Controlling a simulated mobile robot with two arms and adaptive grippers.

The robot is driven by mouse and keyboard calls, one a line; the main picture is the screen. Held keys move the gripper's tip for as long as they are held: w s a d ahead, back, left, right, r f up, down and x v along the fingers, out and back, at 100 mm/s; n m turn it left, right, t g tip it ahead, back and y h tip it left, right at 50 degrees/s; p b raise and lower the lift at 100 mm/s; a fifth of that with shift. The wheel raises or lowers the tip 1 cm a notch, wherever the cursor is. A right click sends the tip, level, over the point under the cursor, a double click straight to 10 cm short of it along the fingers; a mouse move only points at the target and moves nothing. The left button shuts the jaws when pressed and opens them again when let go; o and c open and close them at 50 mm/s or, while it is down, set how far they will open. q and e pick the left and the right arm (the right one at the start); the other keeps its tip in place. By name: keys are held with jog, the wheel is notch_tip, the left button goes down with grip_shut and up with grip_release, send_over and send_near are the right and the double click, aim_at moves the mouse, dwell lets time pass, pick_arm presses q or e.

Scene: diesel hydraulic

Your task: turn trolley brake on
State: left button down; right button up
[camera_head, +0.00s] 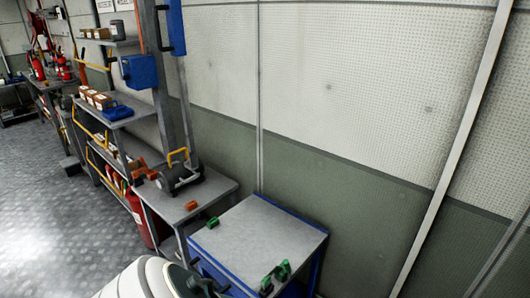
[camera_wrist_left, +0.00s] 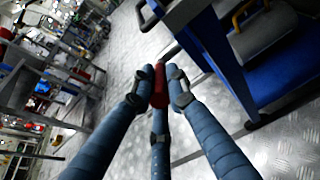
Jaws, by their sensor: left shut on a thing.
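The trolley (camera_head: 262,243) has a grey top and a blue frame and stands against the wall in the head view. Its blue side (camera_wrist_left: 200,45) fills the upper right of the left wrist view. My left gripper (camera_wrist_left: 159,88) has its blue-grey fingers closed around a red handle (camera_wrist_left: 159,97), just beside the trolley's near corner. Where the red handle joins the trolley is not clear. Part of my white arm shows at the bottom of the head view. My right gripper is in neither view.
Grey shelving (camera_head: 118,118) with boxes and a red extinguisher (camera_head: 138,216) stands to the left. The metal floor (camera_head: 50,215) at left is mostly clear.

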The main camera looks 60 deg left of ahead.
pick_arm(q)
jog(key=c, duration=1.7)
grip_release()
jog(key=shift+w, duration=0.45)
jog(key=shift+s, duration=0.1)
jog(key=v, duration=1.2)
jog(key=s+d+f+n+h, duration=0.2)
jog(key=s+d+f+h, duration=0.3)
jog(key=f, duration=0.4)
jog(key=s+d+f+n+t+h, duration=0.1)
jog(key=s+d+f+n+h, duration=0.15)
jog(key=s+f, duration=0.55)
jog(key=s+d+f+n+h, duration=0.3)
jog(key=s+f+h, duration=0.15)
jog(key=f, duration=0.55)
jog(key=s+a+f+n+t, duration=0.1)
jog(key=s+n, duration=0.1)
jog(key=s, duration=0.1)
jog(key=s+a+f+n+t+h, duration=0.1)
jog(key=s+n, duration=0.1)
jog(key=s+a+f+n+t, duration=0.1)
jog(key=s+f+n+t, duration=0.1)
jog(key=s+n, duration=0.1)
jog(key=shift+s+a+f+h, duration=0.1)
jog(key=shift+s+a+h, duration=0.15)
jog(key=shift+s+h, duration=0.05)
